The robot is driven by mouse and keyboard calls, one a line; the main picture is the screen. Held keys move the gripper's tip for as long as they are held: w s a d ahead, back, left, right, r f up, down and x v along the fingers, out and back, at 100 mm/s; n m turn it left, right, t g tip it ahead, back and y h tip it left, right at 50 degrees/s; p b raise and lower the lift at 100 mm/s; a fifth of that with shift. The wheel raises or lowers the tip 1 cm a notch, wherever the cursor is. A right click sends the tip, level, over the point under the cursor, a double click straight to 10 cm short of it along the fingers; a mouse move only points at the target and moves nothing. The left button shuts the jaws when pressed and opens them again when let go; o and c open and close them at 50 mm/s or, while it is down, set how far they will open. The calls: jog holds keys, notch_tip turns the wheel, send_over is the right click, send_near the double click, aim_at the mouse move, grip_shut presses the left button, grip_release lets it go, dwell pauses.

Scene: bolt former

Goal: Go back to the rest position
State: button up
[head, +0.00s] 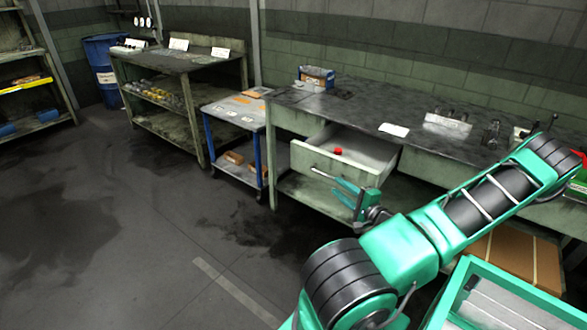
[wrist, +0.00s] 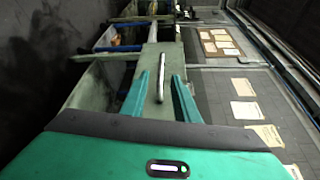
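My gripper (head: 335,185) is in front of the pulled-out drawer (head: 330,163) of the workbench, at about its lower front. Its two teal fingers are apart. In the wrist view the fingers of my gripper (wrist: 161,76) point at the greenish drawer front (wrist: 152,55), and the metal bar handle (wrist: 162,85) shows between them with gaps on both sides. The handle also shows in the head view (head: 323,173). I cannot tell how far the fingertips are from the handle. Nothing is held.
A small red object (head: 338,151) lies in the open drawer. The workbench (head: 355,112) carries a blue box (head: 316,77) and papers. A blue-legged cart (head: 236,112) stands left of the drawer. A teal-framed case (head: 505,305) is at lower right. The floor (head: 120,220) at left is clear.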

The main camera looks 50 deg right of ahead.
jog(key=w+a+f+n+g+y, duration=0.1)
jog(key=w+a+n+g+y, duration=0.1)
jog(key=a+n+g+y, duration=0.6)
jog(key=w+a+n+g+y, duration=0.1)
jog(key=a+n+g+y, duration=0.3)
jog(key=a, duration=0.8)
jog(key=s+a+r+n+g+h, duration=0.2)
jog(key=s+r, duration=0.4)
jog(key=r, duration=0.4)
jog(key=s+a+r+n+g+h, duration=0.2)
jog(key=s+a+r+h, duration=0.3)
jog(key=r, duration=0.5)
jog(key=shift+s+a+n, duration=0.4)
jog(key=shift+s+n, duration=0.1)
jog(key=shift+s, duration=0.5)
jog(key=shift+r, duration=0.1)
